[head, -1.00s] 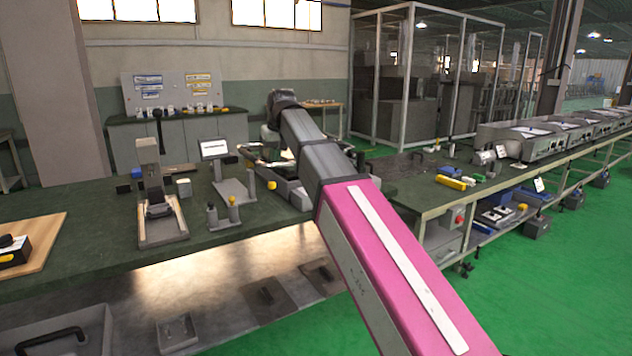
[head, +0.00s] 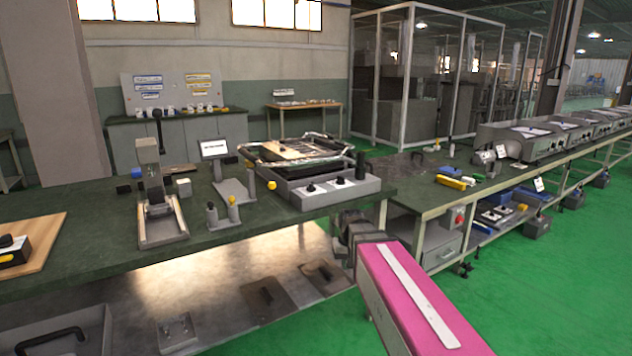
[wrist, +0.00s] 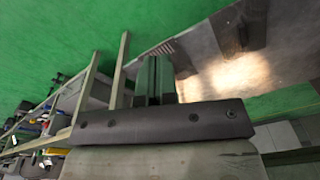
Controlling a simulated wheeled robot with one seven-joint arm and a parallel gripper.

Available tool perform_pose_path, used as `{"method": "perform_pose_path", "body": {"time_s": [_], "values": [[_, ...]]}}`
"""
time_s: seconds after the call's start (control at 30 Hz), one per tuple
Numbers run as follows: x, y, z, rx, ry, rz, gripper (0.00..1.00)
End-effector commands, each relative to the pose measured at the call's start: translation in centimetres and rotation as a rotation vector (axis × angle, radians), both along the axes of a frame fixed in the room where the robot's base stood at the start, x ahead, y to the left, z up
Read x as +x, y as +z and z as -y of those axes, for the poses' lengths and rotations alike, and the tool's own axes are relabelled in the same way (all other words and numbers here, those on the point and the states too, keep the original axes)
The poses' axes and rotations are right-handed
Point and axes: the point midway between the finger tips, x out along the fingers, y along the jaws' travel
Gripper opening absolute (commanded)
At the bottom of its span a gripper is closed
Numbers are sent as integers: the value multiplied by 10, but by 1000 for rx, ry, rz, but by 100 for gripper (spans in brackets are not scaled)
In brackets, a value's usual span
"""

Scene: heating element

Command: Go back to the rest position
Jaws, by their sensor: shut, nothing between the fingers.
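My pink arm reaches in from the lower right of the head view, folded down in front of the workbench (head: 100,252). Its far end sits below the bench top's front right edge, beside the gap between the two benches. The fingertips are hidden in the head view. In the wrist view my gripper (wrist: 157,70) shows as two dark fingers side by side, shut and empty. Beyond them are the green floor (wrist: 60,35) and the bench's lower metal shelf.
A heating device with knobs (head: 325,190) stands at the bench's right end, close above my arm. A press-like fixture (head: 160,215) stands left of it. A second bench with a conveyor line (head: 440,200) runs to the right. Green floor (head: 560,270) is open at the right.

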Motion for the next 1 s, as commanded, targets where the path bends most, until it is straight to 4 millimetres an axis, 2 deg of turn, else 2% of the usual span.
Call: {"method": "perform_pose_path", "body": {"time_s": [0.03, 0.2, 0.4, 0.6, 1.0], "values": [[-16, -16, 13, -4, -19, -13, 0], [-54, -61, 48, -18, -72, -42, 0], [-91, -99, 76, -30, -120, -68, 0], [-106, -113, 87, -35, -139, -77, 0], [-106, -113, 87, -35, -139, -78, 0]]}}
